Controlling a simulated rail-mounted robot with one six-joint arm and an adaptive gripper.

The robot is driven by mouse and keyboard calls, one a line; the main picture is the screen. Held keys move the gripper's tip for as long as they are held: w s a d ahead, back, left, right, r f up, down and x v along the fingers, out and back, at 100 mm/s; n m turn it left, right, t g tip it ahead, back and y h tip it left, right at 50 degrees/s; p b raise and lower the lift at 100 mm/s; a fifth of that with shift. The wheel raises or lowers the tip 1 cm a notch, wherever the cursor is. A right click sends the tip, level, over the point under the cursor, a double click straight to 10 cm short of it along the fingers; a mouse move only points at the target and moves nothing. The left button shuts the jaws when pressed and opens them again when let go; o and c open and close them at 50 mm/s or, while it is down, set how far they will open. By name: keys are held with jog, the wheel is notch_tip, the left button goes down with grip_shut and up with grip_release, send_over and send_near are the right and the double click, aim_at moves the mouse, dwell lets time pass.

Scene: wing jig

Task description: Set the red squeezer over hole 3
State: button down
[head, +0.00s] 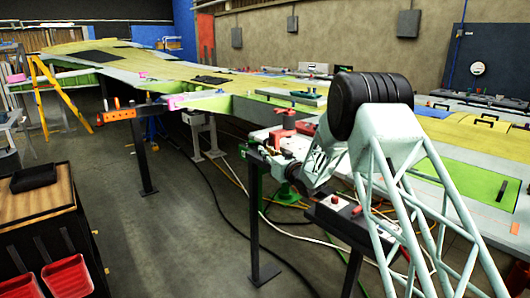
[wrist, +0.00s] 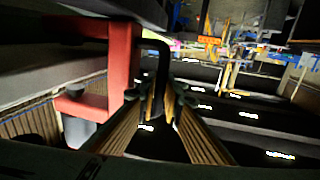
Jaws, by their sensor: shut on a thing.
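The red squeezer (wrist: 122,68) fills the left of the wrist view as a red C-shaped frame with a dark round tip on its lower arm. A black bent handle (wrist: 163,58) rises beside it. My gripper (wrist: 162,103) is shut on this black handle, between its striped finger pads. In the head view the red squeezer (head: 282,135) shows small, at the near edge of the wing, with my gripper (head: 270,150) close beside it. Hole 3 cannot be made out in either view. Whether the squeezer touches the wing edge is unclear.
The long wing (head: 225,103) runs from far left to near right on stands. A grey stand with a red-topped block (head: 337,203) is below my arm. A yellow ladder (head: 55,95) stands far left. Cables cross the floor; the left floor is mostly open.

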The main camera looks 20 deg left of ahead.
jog(key=c, duration=3.1)
grip_release()
jog(key=shift+o, duration=0.2)
jog(key=shift+s+d, duration=0.1)
jog(key=v, duration=1.1)
jog(key=shift+s+d, duration=0.25)
jog(key=shift+d, duration=0.05)
jog(key=shift+r, duration=0.1)
